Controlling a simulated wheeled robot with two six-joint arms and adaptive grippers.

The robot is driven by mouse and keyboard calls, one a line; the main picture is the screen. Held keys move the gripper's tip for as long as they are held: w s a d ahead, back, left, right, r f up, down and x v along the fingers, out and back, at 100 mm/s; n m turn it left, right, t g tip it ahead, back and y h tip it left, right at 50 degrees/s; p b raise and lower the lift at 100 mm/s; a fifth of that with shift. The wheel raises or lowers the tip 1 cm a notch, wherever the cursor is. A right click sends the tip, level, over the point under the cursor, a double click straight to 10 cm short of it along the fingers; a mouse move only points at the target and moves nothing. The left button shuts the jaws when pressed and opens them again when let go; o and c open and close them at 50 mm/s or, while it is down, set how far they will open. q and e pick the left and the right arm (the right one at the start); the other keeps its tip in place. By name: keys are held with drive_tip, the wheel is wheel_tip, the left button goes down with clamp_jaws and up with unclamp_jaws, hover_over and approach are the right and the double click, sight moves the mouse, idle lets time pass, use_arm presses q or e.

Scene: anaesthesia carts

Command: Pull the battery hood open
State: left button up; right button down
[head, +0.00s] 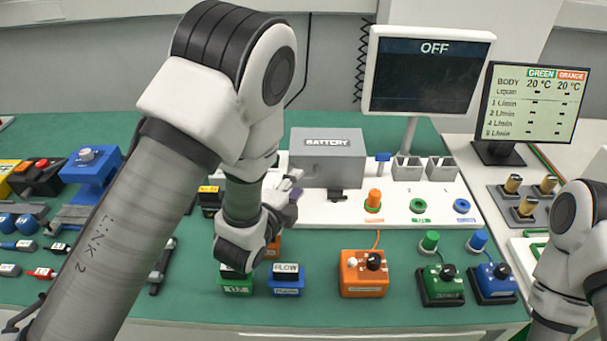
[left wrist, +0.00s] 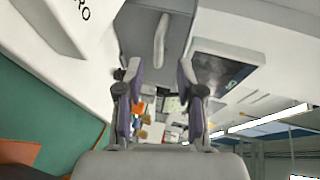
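The battery hood (head: 328,158) is a grey box labelled BATTERY, standing shut on the white panel behind the work area. A dark tab (head: 337,195) shows at its lower front edge. My left gripper (head: 292,184) is at the hood's lower left front corner, partly hidden by its own wrist. In the left wrist view my left gripper (left wrist: 158,75) is open, its two fingers apart with nothing between them. The grey hood (left wrist: 135,25) and a pale bar-like handle (left wrist: 161,40) lie ahead of the fingertips. My right arm shows at the right edge; its gripper is out of view.
A monitor reading OFF (head: 428,75) stands behind and right of the hood. Grey sockets (head: 407,168) and coloured connectors (head: 418,206) sit right of it. Orange (head: 362,285), green (head: 440,292) and blue (head: 492,284) boxes stand in front on the green mat (head: 400,318).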

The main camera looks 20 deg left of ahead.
sight(326, 164)
use_arm(q)
drive_tip(key=x, duration=0.4)
drive_tip(key=shift+w+f, duration=0.1)
drive_tip(key=shift+c, duration=0.7)
clamp_jaws()
drive_tip(key=shift+p, duration=0.4)
